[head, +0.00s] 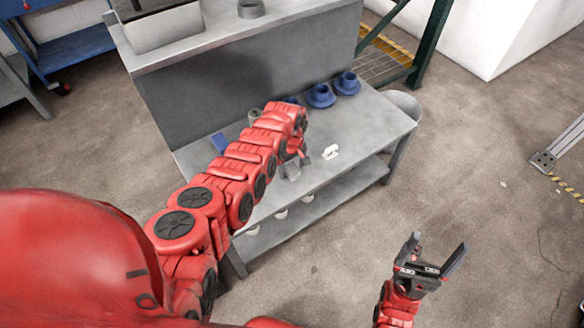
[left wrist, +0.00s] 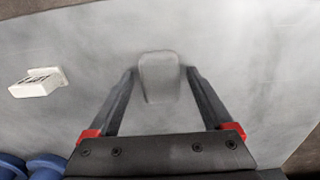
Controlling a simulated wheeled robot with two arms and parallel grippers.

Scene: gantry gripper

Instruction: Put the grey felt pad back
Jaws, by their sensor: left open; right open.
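The grey felt pad (left wrist: 160,78) lies on the grey metal table, a small rounded patch close in colour to the tabletop. In the left wrist view it sits between the tips of my left gripper (left wrist: 159,70), which is open, with a finger on each side. In the head view a pale grey patch that looks like the pad (head: 291,172) shows just below my left gripper (head: 297,162), partly covered by it. I cannot tell how high the fingers are above the table. My right gripper (head: 440,248) is open and empty, over the floor beyond the table's front.
A white block with dark marks (head: 331,152) lies right of the pad and also shows in the left wrist view (left wrist: 38,83). Blue round parts (head: 321,96) stand at the table's back. A blue piece (head: 220,142) lies at the left. The table's right front (head: 372,145) is clear.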

